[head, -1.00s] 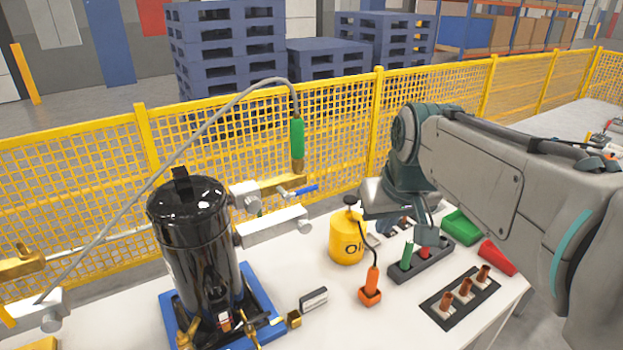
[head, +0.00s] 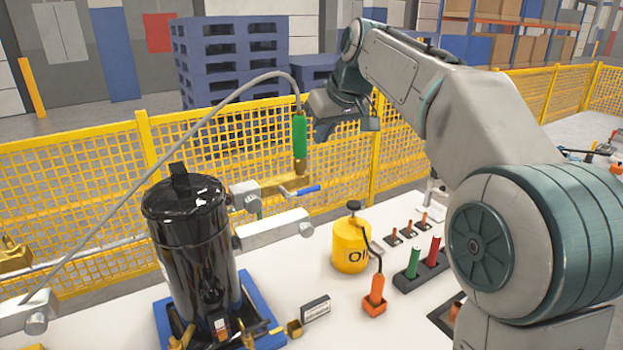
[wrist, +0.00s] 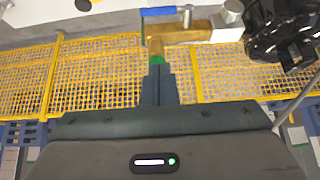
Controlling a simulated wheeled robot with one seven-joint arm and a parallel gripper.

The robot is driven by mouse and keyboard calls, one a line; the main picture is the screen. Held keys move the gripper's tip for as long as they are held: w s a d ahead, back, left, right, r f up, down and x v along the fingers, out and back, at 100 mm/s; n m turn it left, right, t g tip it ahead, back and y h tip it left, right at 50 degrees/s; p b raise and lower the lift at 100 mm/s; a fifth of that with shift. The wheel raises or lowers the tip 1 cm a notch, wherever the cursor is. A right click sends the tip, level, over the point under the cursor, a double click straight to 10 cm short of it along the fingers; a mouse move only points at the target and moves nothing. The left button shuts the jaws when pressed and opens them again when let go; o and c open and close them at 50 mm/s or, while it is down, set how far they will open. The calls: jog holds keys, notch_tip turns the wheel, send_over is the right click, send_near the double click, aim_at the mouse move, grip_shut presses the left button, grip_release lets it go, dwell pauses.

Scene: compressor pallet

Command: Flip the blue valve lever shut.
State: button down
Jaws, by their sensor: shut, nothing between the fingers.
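The blue valve lever (head: 303,191) sticks out to the right from the brass valve body (head: 268,186), beside the black tank, in the head view. The blue lever also shows at the top of the wrist view (wrist: 160,12), lying roughly level beside the brass body (wrist: 195,30). My gripper (head: 322,135) is raised above and slightly right of the lever, next to the green hose grip (head: 300,138). In the wrist view my gripper's fingers (wrist: 159,80) are together and empty, apart from the lever. They hide part of the green grip.
The black tank (head: 190,235) stands left of the valve, with a grey hose arching over it. A yellow oil can (head: 350,248) stands on the white table to the right. A yellow mesh fence (head: 90,190) runs behind the table. Coloured tool holders stand further right.

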send_over(310, 189)
notch_tip(310, 189, down, 8)
jog(key=shift+f, duration=0.1)
notch_tip(310, 189, down, 2)
jog(key=shift+f, duration=0.15)
jog(key=shift+s+d+f, duration=0.1)
jog(key=shift+s+f, duration=0.15)
jog(key=shift+f, duration=0.65)
